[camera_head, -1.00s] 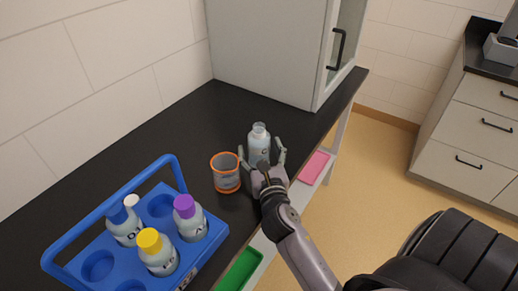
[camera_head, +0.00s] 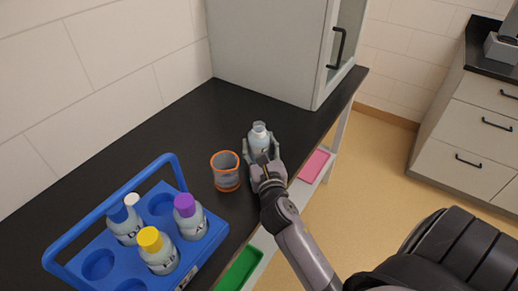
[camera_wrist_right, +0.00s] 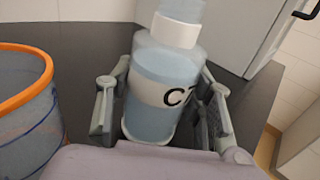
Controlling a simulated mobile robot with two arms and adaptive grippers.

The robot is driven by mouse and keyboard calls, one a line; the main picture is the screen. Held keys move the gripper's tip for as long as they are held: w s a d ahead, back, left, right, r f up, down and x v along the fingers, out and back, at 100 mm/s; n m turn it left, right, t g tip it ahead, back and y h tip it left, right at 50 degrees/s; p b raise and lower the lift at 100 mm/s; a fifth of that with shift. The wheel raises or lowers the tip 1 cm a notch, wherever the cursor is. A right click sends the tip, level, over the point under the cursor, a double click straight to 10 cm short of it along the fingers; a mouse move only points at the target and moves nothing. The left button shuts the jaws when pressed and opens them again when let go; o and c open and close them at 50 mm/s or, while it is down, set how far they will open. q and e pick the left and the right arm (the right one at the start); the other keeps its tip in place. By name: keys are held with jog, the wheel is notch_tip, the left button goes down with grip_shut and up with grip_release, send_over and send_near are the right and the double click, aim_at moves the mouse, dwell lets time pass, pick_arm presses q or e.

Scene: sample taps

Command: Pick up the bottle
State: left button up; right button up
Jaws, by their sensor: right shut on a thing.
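The fingers also show in the right wrist view (camera_wrist_right: 165,105). Whether the bottle's base touches the counter is hidden by the gripper. My left gripper is not in view.
An orange-rimmed beaker (camera_head: 226,172) stands just left of the bottle. A blue carrier (camera_head: 99,265) with several capped bottles is at the lower left. A grey cabinet (camera_head: 265,50) stands behind. The black counter (camera_head: 190,125) is clear at the back left.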

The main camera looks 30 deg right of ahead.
jog(key=c, duration=0.4)
jog(key=shift+c, duration=0.3)
jog(key=shift+r, duration=0.15)
